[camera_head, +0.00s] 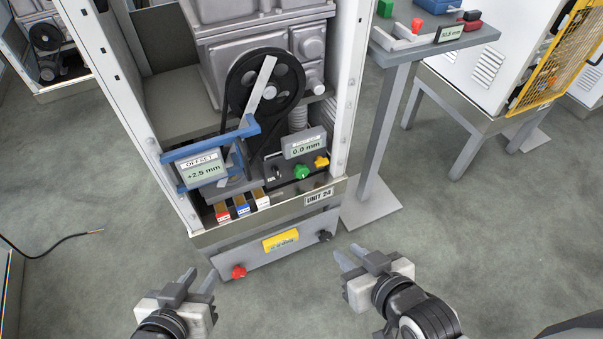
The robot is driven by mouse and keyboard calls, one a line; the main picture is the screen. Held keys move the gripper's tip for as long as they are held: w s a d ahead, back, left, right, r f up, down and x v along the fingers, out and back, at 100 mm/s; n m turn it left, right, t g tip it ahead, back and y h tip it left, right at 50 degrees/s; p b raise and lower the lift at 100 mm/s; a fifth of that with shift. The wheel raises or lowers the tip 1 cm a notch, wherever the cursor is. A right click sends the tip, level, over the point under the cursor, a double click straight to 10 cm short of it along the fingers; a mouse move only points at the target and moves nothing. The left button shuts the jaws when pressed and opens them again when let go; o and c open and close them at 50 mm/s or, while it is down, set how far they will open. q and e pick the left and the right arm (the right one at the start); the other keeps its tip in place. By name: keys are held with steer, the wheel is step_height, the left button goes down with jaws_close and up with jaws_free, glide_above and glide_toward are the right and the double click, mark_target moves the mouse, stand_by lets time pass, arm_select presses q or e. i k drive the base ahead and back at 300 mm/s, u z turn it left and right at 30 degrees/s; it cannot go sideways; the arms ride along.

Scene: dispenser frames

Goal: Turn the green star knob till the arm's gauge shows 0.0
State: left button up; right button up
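The green star knob (303,172) sits on the dark panel low inside the open cabinet, left of a yellow knob (321,162). The gauge on the blue arm (203,173) is labelled OFFSET and reads +2.5 mm. A second, grey-framed display (304,147) above the green knob seems to read 0.0 mm; its label is too small to read. My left gripper (198,278) is open and empty, in front of the cabinet's lower left. My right gripper (349,254) is open and empty, in front of its lower right corner. Both are apart from the knob.
Red, blue and white small boxes (243,208) stand left of the knob panel. The cabinet's lower front (260,260) carries a red knob (238,272) and a black knob (325,236). A grey pedestal table (410,50) stands right. A black pulley (287,88) is above.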

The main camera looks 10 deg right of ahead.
mark_target(300, 171)
steer(key=z, duration=0.55)
steer(key=k, duration=1.2)
steer(key=u, duration=0.65)
steer(key=i, duration=1.3)
steer(key=u, duration=0.25)
